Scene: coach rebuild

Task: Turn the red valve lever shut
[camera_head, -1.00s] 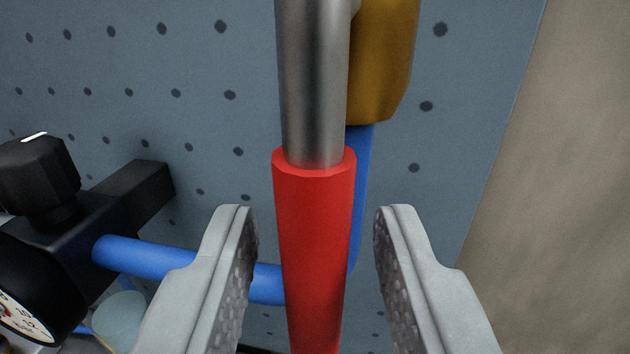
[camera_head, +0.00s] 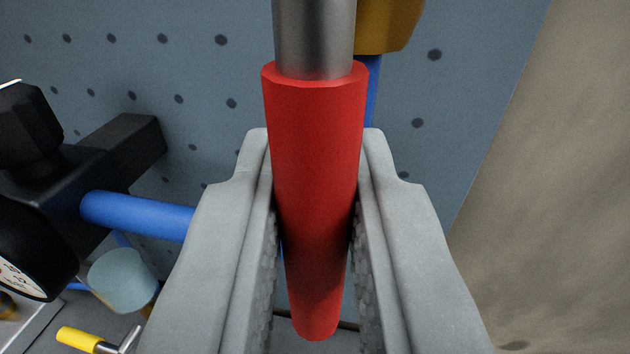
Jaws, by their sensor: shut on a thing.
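The valve lever has a red sleeve (camera_head: 315,180) on a bare metal rod (camera_head: 314,38). It stands near the middle of the view, with the rod running up out of the top edge. My gripper (camera_head: 316,160) is shut on the red sleeve, one grey finger on each side. The sleeve's rounded lower end shows between the fingers. Part of a brass-coloured body (camera_head: 388,25) shows behind the rod at the top. The lever's pivot is out of view.
A blue pipe (camera_head: 140,215) runs from a black block with a knob (camera_head: 28,125) and gauge (camera_head: 30,250) at left. A blue-grey perforated panel (camera_head: 190,60) stands behind. A yellow-handled tool (camera_head: 78,340) lies at lower left. A beige surface (camera_head: 560,180) fills the right.

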